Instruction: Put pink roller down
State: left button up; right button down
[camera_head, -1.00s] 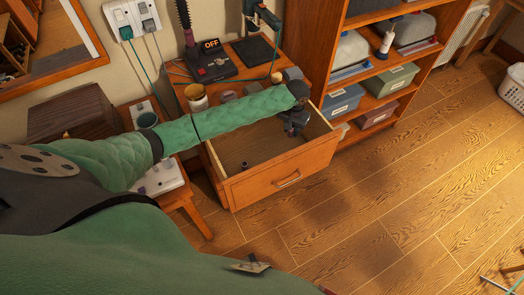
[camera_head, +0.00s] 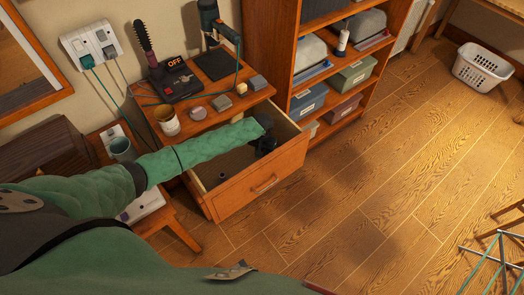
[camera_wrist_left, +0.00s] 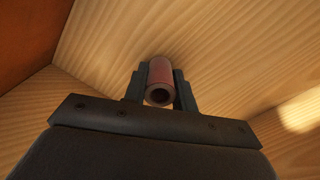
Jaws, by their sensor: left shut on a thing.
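The pink roller (camera_wrist_left: 161,72), a short hollow cylinder, is between the two fingers of my left gripper (camera_wrist_left: 160,90) in the left wrist view. The gripper is shut on it. Pale wooden boards of the drawer show behind it; I cannot tell whether the roller touches them. In the head view my left gripper (camera_head: 265,147) is at the right side of the open drawer (camera_head: 262,186), inside its walls, and the roller is hidden there. My right gripper is not in view.
A small dark roller (camera_head: 222,176) stands on the drawer floor. A shelf unit (camera_head: 295,75) stands right of the drawer.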

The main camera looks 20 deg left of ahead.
pick_arm(q)
jog(key=shift+f, duration=0.15)
jog(key=o, duration=1)
jog(key=shift+c, duration=0.2)
jog(key=shift+r, duration=0.2)
jog(key=shift+r+b, duration=0.2)
jog(key=shift+b, duration=0.1)
notch_tip(320, 180, up, 12)
jog(key=b, duration=0.4)
jog(key=shift+f, duration=0.25)
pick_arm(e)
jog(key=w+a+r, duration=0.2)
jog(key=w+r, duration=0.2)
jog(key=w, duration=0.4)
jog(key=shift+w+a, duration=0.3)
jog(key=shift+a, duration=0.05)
